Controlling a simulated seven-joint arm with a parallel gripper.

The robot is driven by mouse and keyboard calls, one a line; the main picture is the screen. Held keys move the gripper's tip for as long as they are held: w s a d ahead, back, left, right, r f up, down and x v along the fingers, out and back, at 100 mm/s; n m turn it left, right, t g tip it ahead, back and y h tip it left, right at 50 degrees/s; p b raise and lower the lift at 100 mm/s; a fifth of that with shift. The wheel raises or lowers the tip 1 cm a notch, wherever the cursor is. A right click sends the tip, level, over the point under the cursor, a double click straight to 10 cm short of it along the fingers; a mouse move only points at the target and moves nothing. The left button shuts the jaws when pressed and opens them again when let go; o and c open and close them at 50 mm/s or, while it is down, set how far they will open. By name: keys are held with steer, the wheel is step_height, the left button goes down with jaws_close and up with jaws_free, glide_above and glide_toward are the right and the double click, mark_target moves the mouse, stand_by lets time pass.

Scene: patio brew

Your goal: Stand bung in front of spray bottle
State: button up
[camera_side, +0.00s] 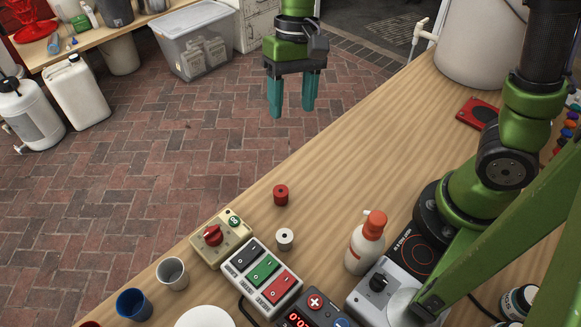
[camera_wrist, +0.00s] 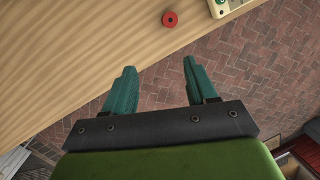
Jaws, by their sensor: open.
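Two small bung-like cylinders with a dark hole on top stand upright on the wooden table: a red one (camera_side: 281,196) near the table's edge and a white one (camera_side: 285,239) nearer the camera. I cannot tell which is the task's bung. The spray bottle (camera_side: 366,247), white with an orange-red top, stands upright to their right. My gripper (camera_side: 293,108), with teal fingers, is open and empty, raised beyond the table's edge, farther from the camera than the red cylinder. In the wrist view the red cylinder (camera_wrist: 169,19) lies ahead of the open fingers (camera_wrist: 160,72); the spray bottle is not in that view.
A beige box with a red knob (camera_side: 213,236), a three-switch panel (camera_side: 264,278) and a display unit (camera_side: 314,308) stand left of the bottle. A hotplate (camera_side: 408,254) is close on its right. Cups (camera_side: 172,273) stand front left.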

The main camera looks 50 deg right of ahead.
steer(key=s+d+r+t, duration=0.6)
steer(key=s+d+t, duration=0.2)
steer(key=s+d, duration=0.1)
steer(key=shift+d+r+m+t, duration=0.15)
steer(key=shift+d+m+t, duration=0.15)
steer(key=shift+d, duration=0.3)
